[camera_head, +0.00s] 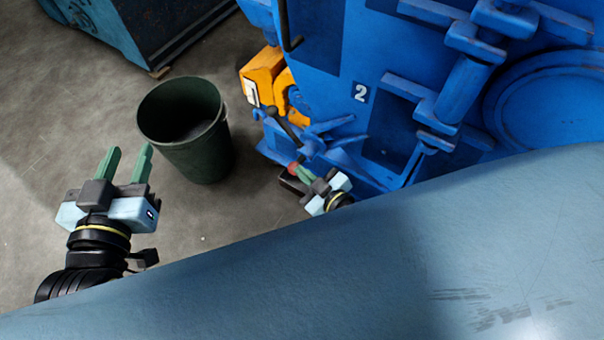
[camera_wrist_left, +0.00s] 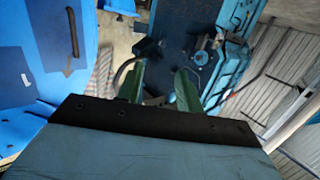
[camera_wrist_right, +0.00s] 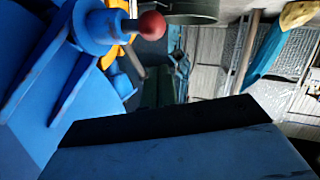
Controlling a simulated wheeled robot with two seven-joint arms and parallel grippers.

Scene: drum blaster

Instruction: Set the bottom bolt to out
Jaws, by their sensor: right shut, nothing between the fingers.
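The blue drum blaster (camera_head: 335,60) stands at the upper right of the head view. Low on it is a red ball knob (camera_head: 293,168), which I take to be the bottom bolt's handle. In the right wrist view the red knob (camera_wrist_right: 152,25) sticks out on a short rod from a blue round part (camera_wrist_right: 98,22). My right gripper (camera_head: 302,173) is shut and empty, with its fingertips close beside the knob; I cannot tell whether they touch. My left gripper (camera_head: 130,149) is open and empty, held over the floor, far left of the machine.
A dark green bin (camera_head: 205,145) stands on the floor between my left gripper and the machine. A yellow-orange part (camera_head: 262,75) juts from the machine's left side. A teal container (camera_head: 150,30) is at the back left. The floor at the left is clear.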

